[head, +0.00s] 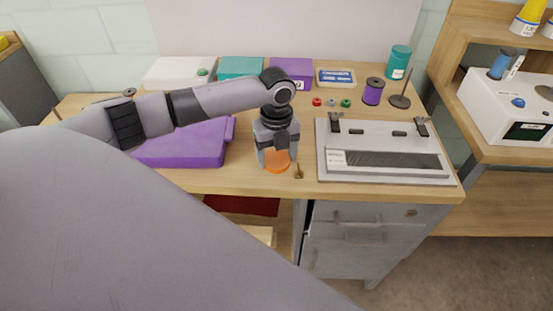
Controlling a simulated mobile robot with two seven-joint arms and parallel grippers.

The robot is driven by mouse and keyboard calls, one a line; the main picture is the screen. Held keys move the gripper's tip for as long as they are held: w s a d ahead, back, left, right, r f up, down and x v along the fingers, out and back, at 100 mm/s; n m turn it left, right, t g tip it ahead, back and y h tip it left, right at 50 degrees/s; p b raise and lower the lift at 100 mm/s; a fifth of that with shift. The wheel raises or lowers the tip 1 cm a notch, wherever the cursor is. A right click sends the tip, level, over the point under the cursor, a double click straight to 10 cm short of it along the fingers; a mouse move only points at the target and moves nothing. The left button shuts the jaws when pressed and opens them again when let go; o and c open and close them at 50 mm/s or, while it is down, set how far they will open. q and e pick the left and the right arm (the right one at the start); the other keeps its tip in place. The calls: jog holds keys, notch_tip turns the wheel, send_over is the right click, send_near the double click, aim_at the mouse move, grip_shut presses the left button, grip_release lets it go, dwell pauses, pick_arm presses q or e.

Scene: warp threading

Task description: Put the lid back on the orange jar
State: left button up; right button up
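An orange round thing (277,166) stands near the front edge of the wooden table. It looks like the orange jar, but its top is hidden by my gripper, so I cannot tell jar from lid. My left gripper (276,158) points down over it, with its fingers spread on either side of the orange. I cannot tell whether the fingers touch it. No separate orange lid shows elsewhere. My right gripper is not in view.
A small brass piece (299,172) is just right of the gripper. A metal plate device (385,175) lies farther right, a purple case (180,151) left. Boxes, small spools and a teal canister (398,62) line the back. A large grey shape blocks the lower left.

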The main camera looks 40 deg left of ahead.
aim_at(279, 162)
pick_arm(q)
jog(key=shift+c, duration=0.3)
notch_tip(279, 162, up, 20)
jog(key=shift+p, duration=0.35)
dwell(0.4)
jog(key=s+d+f+n, duration=0.3)
jog(key=d+f+n, duration=0.1)
jog(key=n, duration=0.8)
jog(key=s+d+f+n, duration=0.3)
jog(key=d+f+n, duration=0.1)
jog(key=n, duration=0.9)
jog(key=shift+s+d+f, duration=0.15)
jog(key=shift+d+f, duration=0.05)
jog(key=shift+d, duration=0.15)
jog(key=shift+a, duration=0.1)
